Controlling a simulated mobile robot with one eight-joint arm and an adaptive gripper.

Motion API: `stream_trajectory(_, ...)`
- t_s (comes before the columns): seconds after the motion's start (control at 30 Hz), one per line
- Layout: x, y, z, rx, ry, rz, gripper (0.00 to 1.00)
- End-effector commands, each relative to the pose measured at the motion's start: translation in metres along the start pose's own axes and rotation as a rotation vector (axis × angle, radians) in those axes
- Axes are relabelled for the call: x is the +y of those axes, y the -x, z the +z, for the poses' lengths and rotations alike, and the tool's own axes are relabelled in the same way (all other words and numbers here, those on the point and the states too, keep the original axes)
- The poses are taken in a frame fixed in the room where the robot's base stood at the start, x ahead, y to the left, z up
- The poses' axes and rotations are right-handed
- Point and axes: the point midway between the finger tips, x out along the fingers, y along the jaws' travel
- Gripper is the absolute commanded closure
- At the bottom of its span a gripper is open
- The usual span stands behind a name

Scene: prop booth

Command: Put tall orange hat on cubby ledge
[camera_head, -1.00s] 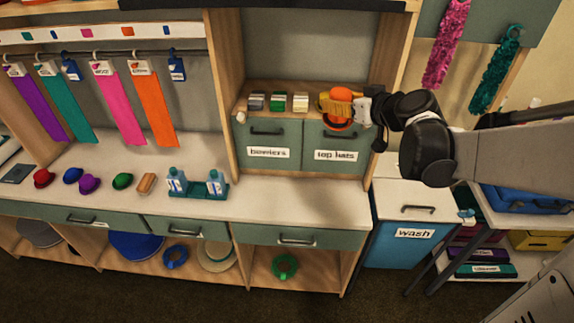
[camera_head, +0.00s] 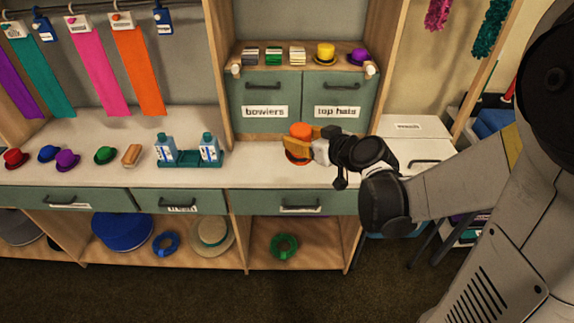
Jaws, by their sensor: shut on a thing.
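The tall orange hat (camera_head: 301,130) is in my gripper (camera_head: 300,146), whose yellowish fingers are shut around its crown. Its brim shows below the fingers, just in front of the labelled drawers and low over the white counter. I cannot tell whether the brim touches the counter. The wooden ledge (camera_head: 270,66) runs above the drawers at the back of the cubby. A yellow hat (camera_head: 325,52) and a purple hat (camera_head: 358,56) stand on its right part.
Several small stacked blocks (camera_head: 273,56) occupy the ledge's left part. The drawers read "bowlers" (camera_head: 265,111) and "top hats" (camera_head: 337,111). A teal tray with bottles (camera_head: 190,160) stands left on the counter (camera_head: 250,177). Several small hats lie further left. Counter space between tray and gripper is clear.

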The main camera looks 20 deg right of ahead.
Motion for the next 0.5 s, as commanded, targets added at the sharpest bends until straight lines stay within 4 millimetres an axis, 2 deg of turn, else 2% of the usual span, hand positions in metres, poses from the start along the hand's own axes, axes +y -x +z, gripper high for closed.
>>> stream_trajectory(0.03, 0.013, -0.006, 0.003, -0.002, -0.005, 0.006, 0.69)
stream_trajectory(0.37, 0.094, -0.034, 0.022, -0.015, -0.016, 0.022, 0.69)
stream_trajectory(0.5, 0.144, -0.044, 0.04, -0.016, -0.022, 0.031, 0.69)
